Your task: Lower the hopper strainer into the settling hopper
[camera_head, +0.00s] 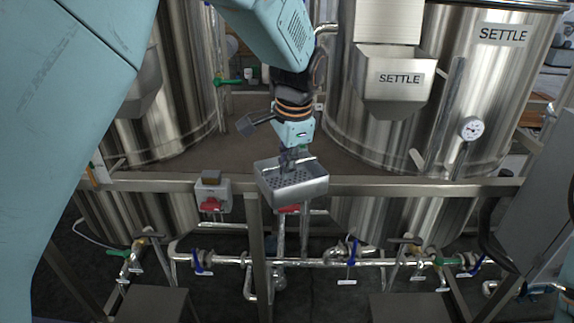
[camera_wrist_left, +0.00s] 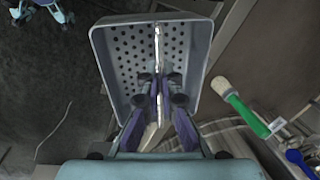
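The hopper strainer (camera_head: 292,184) is a grey metal box with a perforated floor and a bar across its top. My left gripper (camera_head: 289,160) is shut on that bar and holds the strainer in the air in front of the steel rail. In the left wrist view, the fingers (camera_wrist_left: 160,88) pinch the bar of the strainer (camera_wrist_left: 203,60), and its holes show below. The settling hopper (camera_head: 394,80), labelled SETTLE, is fixed to the tank front, up and to the right of the strainer. My right gripper is not seen.
A steel rail (camera_head: 400,186) runs across in front of the tanks. A small box with a red part (camera_head: 211,195) hangs on it to the left. A round gauge (camera_head: 472,128) sits right of the hopper. A green-handled brush (camera_wrist_left: 245,112) lies right of the strainer.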

